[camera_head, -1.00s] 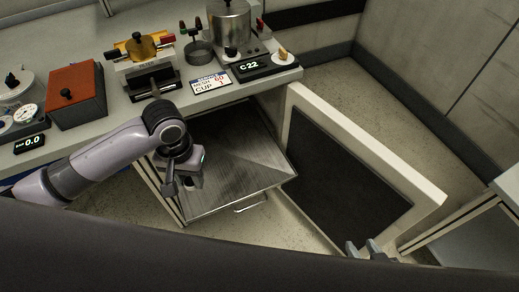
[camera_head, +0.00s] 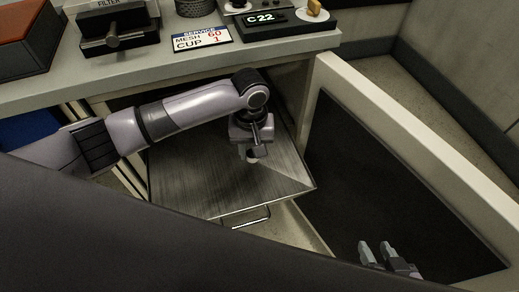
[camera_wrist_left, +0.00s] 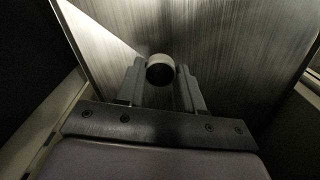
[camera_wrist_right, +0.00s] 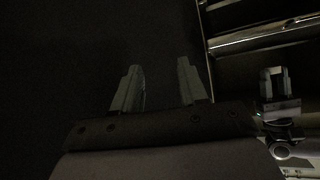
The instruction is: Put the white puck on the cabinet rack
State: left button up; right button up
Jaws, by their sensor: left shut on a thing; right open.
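The white puck (camera_head: 253,158) is small and round and sits between the fingertips of my left gripper (camera_head: 251,147). In the left wrist view the puck (camera_wrist_left: 160,68) shows a pale rim and a dark face, with a finger on each side. The cabinet rack (camera_head: 190,182) is a brushed metal pull-out shelf, drawn out of the cabinet under the counter. The left gripper is over the rack's right half; I cannot tell whether the puck touches the metal. My right gripper (camera_head: 386,252) is open and empty, low at the right by the cabinet door; its fingers (camera_wrist_right: 158,88) are apart.
The open cabinet door (camera_head: 385,150), dark with a pale frame, stands right of the rack. The counter edge (camera_head: 180,70) overhangs behind. A sign (camera_head: 202,39), a C 22 display (camera_head: 265,19) and a filter device (camera_head: 113,32) are on the counter. A handle (camera_head: 250,219) sticks out from the rack's front.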

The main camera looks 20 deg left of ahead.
pick_arm(q)
jog(key=shift+w+d+f+b, duration=0.2)
jog(key=shift+w+f+b, duration=0.15)
jog(key=shift+w+f, duration=0.35)
jog(key=shift+f+b, duration=0.25)
jog(key=shift+b, duration=0.05)
jog(key=shift+f+b, duration=0.6)
jog(key=shift+b, duration=0.2)
jog(key=shift+f+b, duration=0.4)
jog(key=shift+b, duration=0.2)
pick_arm(e)
jog(key=w+a, duration=0.1)
jog(key=w+a+y, duration=0.1)
jog(key=shift+a+n+t, duration=0.4)
jog(key=shift+r, duration=0.2)
pick_arm(q)
jog(key=shift+p, duration=0.55)
pick_arm(e)
jog(key=shift+s+r, duration=0.1)
jog(key=shift+r, duration=0.2)
